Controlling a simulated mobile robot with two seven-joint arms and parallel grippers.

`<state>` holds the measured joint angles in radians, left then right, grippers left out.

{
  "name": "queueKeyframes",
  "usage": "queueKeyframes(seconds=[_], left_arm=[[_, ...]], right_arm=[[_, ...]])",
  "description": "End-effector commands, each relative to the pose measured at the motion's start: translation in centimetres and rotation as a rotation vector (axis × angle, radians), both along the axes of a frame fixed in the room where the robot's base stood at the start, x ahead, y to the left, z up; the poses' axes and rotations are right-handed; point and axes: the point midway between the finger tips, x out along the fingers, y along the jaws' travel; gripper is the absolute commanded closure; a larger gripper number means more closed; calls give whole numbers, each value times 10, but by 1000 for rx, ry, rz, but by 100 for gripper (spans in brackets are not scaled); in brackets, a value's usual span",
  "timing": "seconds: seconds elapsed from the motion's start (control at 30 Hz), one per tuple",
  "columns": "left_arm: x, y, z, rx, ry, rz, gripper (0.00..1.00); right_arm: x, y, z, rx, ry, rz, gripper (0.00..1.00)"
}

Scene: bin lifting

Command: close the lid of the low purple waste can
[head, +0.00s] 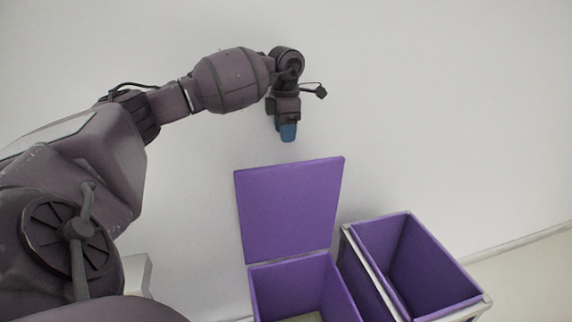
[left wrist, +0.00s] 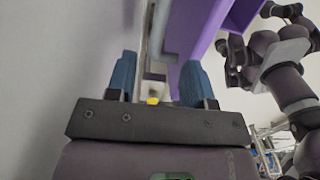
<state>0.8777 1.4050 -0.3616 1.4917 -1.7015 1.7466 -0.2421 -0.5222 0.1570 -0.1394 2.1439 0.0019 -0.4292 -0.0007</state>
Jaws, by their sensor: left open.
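The low purple waste can (head: 300,285) stands at the bottom of the head view, partly cut off by the frame edge. Its purple lid (head: 290,210) is open and stands upright at the back of the can, near the white wall. My left gripper (head: 288,132) points down just above the lid's top edge, seemingly apart from it. The left wrist view shows its two blue fingers (left wrist: 157,75) spread apart, with purple surfaces (left wrist: 195,30) beyond them. My right gripper cannot be made out.
A second purple bin (head: 415,265) with a pale frame stands close to the right of the can, open at the top. The white wall (head: 450,100) lies behind everything. A small white box-like object (head: 137,273) shows at the lower left.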

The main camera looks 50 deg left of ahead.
Motion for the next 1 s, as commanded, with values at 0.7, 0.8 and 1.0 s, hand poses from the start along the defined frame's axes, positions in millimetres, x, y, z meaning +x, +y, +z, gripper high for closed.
queueKeyframes(seconds=[0.7,0.8,1.0], left_arm=[[0,-1,-99,-4,0,-1,52],[0,-1,-102,-4,-1,-1,52],[0,-1,-102,-5,-2,-1,52]], right_arm=[[-3,0,-9,-2,15,2,52],[-2,-1,-9,-2,15,2,52],[-2,-1,-9,-2,14,2,52]])
